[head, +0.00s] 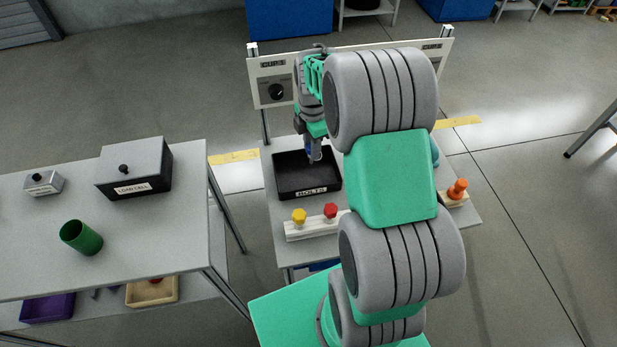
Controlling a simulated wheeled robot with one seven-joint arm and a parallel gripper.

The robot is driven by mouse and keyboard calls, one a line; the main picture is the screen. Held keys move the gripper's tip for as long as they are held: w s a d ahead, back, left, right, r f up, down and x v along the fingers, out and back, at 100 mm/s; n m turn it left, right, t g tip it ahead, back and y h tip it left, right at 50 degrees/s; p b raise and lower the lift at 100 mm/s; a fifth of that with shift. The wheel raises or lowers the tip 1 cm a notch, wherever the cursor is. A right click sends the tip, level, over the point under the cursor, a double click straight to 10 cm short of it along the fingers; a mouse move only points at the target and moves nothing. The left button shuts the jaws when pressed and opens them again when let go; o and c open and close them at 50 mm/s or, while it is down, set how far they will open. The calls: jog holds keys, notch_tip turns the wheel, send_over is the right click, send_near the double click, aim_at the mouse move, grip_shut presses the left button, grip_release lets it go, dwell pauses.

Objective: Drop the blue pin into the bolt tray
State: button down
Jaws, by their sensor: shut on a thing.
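The bolt tray (296,193) is a black open tray labelled "BOLTS" on the table in the middle of the head view. My gripper (314,150) points down over the tray's right back part. It is shut on the blue pin (315,153), of which only a small blue bit shows between the fingers. I cannot tell exactly how high the pin hangs above the tray floor. The part of the tray that I can see looks empty. My arm hides the table to the right of the tray.
A white block with a yellow knob (299,216) and a red knob (330,210) stands in front of the tray. An orange piece (457,189) sits on the right. A panel with a dial (277,91) rises behind. The left table holds a load cell box (134,170) and green cup (81,238).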

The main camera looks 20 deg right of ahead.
jog(key=shift+f, duration=0.5)
jog(key=c, duration=1)
grip_release()
jog(key=shift+c, duration=0.2)
notch_tip(320, 180, up, 8)
